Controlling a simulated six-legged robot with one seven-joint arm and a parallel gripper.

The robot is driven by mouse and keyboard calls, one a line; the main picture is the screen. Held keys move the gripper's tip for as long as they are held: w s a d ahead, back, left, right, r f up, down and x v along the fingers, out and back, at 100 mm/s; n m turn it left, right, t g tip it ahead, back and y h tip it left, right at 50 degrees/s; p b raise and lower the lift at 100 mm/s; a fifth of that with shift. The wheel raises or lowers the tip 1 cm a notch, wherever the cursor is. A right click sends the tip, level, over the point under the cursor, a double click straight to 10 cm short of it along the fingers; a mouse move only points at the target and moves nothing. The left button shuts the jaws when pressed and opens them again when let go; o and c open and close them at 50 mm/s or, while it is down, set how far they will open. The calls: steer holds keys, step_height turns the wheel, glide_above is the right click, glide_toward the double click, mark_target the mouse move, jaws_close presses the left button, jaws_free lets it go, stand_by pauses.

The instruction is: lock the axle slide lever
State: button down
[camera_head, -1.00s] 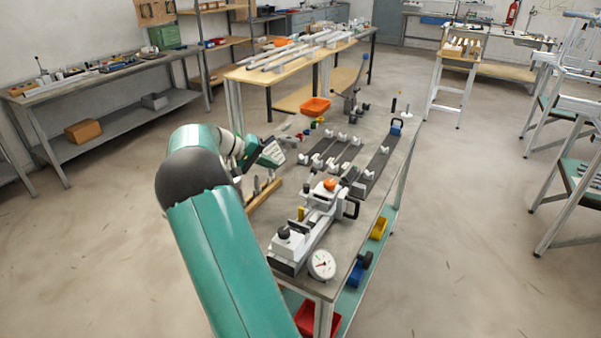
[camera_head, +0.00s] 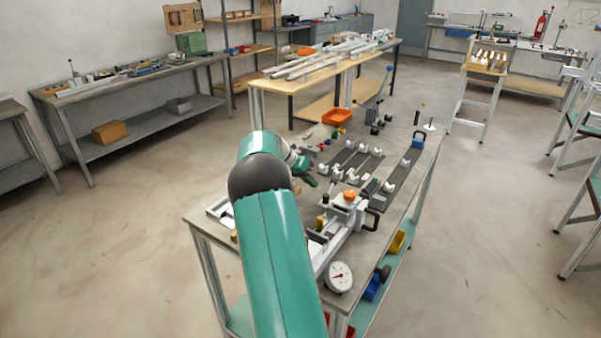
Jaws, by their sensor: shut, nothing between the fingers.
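The jig lies along the grey workbench (camera_head: 203,221). Its near end is a grey slide unit (camera_head: 345,212) with an orange knob (camera_head: 350,195) on top and a black handle (camera_head: 374,218) on its right side. A tall lever with a blue ball knob (camera_head: 389,69) stands at the far end of the bench. I cannot tell which part is the axle slide lever. My gripper (camera_head: 311,181) is small in view, shut and empty, to the left of the slide unit and apart from the orange knob. My arm hides part of the unit's near end.
Dark rails with white blocks (camera_head: 353,160) lie behind the slide unit. An orange bin (camera_head: 337,117) sits farther back on the left. A round dial gauge (camera_head: 339,277) stands at the near edge. Yellow (camera_head: 396,243) and blue bins are on the lower shelf.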

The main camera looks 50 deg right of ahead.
mark_target(330, 190)
steer(key=s, duration=0.1)
steer(key=s+r, duration=0.1)
steer(key=s, duration=0.1)
steer(key=shift+d, duration=0.1)
steer(key=shift+s+d, duration=0.15)
steer(key=shift+s, duration=0.25)
steer(key=shift+s+d+m+g+y, duration=0.35)
steer(key=shift+s+m+g+y, duration=0.25)
steer(key=shift+m, duration=0.4)
steer(key=shift+s, duration=0.15)
